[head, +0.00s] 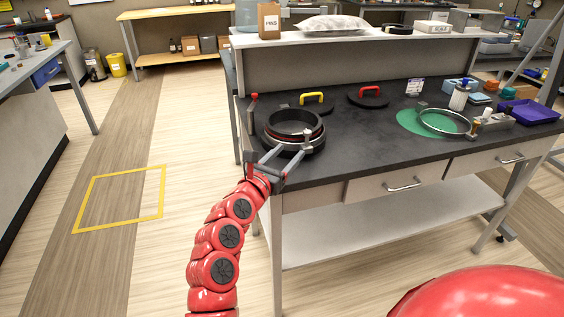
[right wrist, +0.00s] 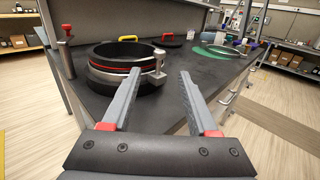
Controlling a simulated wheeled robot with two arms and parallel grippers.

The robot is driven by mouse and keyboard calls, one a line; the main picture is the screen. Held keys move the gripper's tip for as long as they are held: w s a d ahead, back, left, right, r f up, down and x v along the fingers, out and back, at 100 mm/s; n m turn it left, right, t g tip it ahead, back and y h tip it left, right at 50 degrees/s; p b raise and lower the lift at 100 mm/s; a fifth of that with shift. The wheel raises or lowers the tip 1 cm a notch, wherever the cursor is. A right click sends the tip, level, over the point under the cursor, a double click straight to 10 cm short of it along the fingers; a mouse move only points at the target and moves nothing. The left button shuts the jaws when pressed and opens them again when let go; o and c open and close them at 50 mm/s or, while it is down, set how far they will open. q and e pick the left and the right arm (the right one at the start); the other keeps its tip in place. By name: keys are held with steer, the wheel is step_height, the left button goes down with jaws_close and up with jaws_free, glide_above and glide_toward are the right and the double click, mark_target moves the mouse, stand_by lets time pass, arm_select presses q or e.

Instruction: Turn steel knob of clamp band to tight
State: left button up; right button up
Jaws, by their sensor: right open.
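A black round port (head: 293,123) stands at the left end of the dark bench top, with a red ring and a steel clamp band around it. The steel clamp band (right wrist: 108,77) shows better in the right wrist view. Its steel knob (right wrist: 160,61) stands upright on the band's right side; it also shows in the head view (head: 308,135). My right gripper (head: 289,155) is open and empty at the bench's front edge. My left gripper is not in view.
A steel ring (head: 443,123) lies on a green mat (head: 408,121) at the right. Lids with yellow (head: 312,96) and red handles (head: 369,91) lie behind the port. A red-topped post (head: 254,98) stands at the bench's left edge. Bench top right of the port is clear.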

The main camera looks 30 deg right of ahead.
steer(key=shift+v, duration=1.2)
